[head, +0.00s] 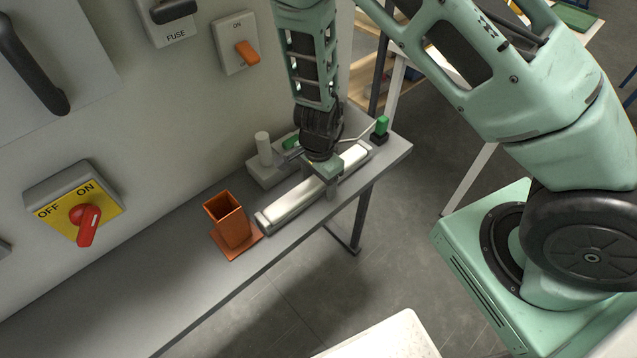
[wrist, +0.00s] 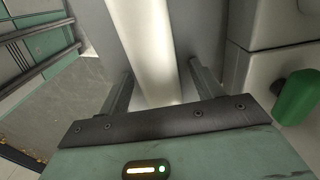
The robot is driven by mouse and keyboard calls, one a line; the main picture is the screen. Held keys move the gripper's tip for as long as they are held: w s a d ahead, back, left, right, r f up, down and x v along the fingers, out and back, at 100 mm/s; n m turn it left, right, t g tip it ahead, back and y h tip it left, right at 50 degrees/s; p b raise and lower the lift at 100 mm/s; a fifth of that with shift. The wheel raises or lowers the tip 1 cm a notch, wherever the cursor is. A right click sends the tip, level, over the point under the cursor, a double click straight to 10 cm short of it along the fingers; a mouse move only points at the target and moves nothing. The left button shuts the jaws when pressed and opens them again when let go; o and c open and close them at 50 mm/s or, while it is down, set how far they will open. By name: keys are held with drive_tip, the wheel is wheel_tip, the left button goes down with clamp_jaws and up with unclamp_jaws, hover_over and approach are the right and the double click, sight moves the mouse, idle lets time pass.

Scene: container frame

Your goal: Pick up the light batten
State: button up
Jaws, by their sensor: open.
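The light batten (head: 290,203) is a long white bar with grey ends, lying lengthwise on the grey shelf. My gripper (head: 325,182) is over its far half, pointing down, with a finger showing at its near side. In the wrist view the batten (wrist: 146,45) runs between the two fingers of my gripper (wrist: 157,85), which are open on either side of it. Gaps show between the fingers and the batten. The gripper hides part of the batten in the head view.
An orange square holder (head: 231,222) stands on the shelf (head: 165,265) at the batten's near end. A grey block with a pale peg (head: 264,150) and a green-topped piece (head: 382,125) are close to my gripper. The wall carries switches, including a red-handled one (head: 88,220). The shelf's near left is clear.

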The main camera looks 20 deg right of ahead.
clamp_jaws()
drive_tip(key=shift+r, duration=0.2)
wheel_tip(320, 180, up, 10)
drive_tip(key=shift+p, duration=1.25)
wheel_tip(320, 180, up, 4)
drive_tip(key=p, duration=0.4)
drive_tip(key=shift+r, duration=0.15)
